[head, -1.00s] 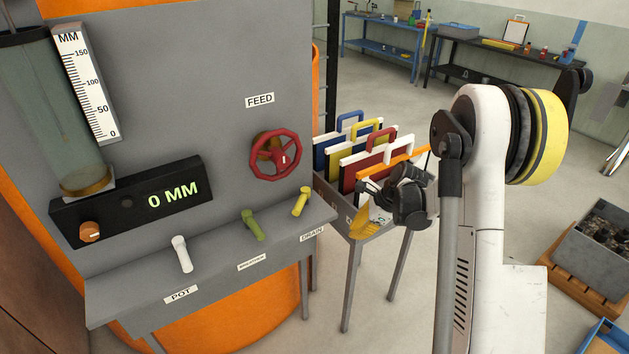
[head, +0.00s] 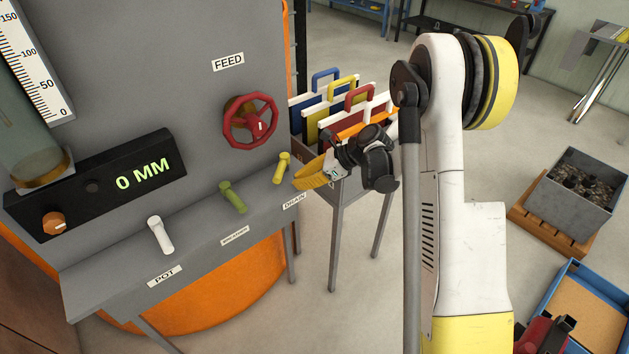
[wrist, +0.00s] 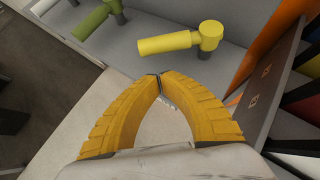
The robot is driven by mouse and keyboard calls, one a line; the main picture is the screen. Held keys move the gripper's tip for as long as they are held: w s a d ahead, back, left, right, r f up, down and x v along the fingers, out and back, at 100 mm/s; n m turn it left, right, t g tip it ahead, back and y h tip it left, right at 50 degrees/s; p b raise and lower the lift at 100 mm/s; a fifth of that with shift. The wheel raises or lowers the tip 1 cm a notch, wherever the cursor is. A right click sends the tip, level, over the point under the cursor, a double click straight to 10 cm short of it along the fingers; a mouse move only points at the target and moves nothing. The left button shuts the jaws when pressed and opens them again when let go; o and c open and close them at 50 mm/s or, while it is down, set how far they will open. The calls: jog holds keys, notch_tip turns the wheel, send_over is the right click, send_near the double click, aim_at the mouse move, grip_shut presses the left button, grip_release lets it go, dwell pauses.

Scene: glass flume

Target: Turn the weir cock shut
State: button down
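Three cocks stand on the grey ledge: a white one (head: 160,235) above a POT label, a green one (head: 233,197) above a label too small to read, and a yellow one (head: 281,168) by the DRAIN label. I see no readable weir label. My gripper (head: 299,180) has yellow fingers and is just right of the yellow cock, apart from it. In the wrist view, the fingertips (wrist: 158,76) meet with nothing between them. The yellow cock (wrist: 170,43) lies beyond the tips, its handle pointing left; the green cock (wrist: 95,20) is farther left.
A red FEED wheel (head: 250,121) sits on the panel above the ledge. A display (head: 143,175) reads 0 MM. A rack of coloured boards (head: 345,105) stands close behind my gripper.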

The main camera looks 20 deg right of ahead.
aim_at(278, 182)
jog(key=shift+w+a+r, duration=0.15)
jog(key=shift+w+a, duration=0.1)
jog(key=shift+a, duration=0.25)
jog(key=shift+w+a+r, duration=0.15)
jog(key=shift+w+a, duration=0.1)
jog(key=shift+a, duration=0.25)
jog(key=shift+w+a+m+t+h+b, duration=0.1)
jog(key=shift+a+m+t+h+b, duration=0.3)
jog(key=shift+a+m+t+b, duration=0.3)
jog(key=shift+w+a+m+t+h, duration=0.1)
jog(key=shift+a+m+t+h, duration=0.3)
jog(key=shift+m, duration=0.4)
jog(key=shift+w+a+m+t+h+b, duration=0.3)
jog(key=shift+a+m+h+b, duration=0.25)
jog(key=shift+a+m, duration=0.15)
jog(key=shift+w+a+b, duration=0.45)
jog(key=shift+w+a, duration=0.5)
jog(key=shift+a, duration=0.15)
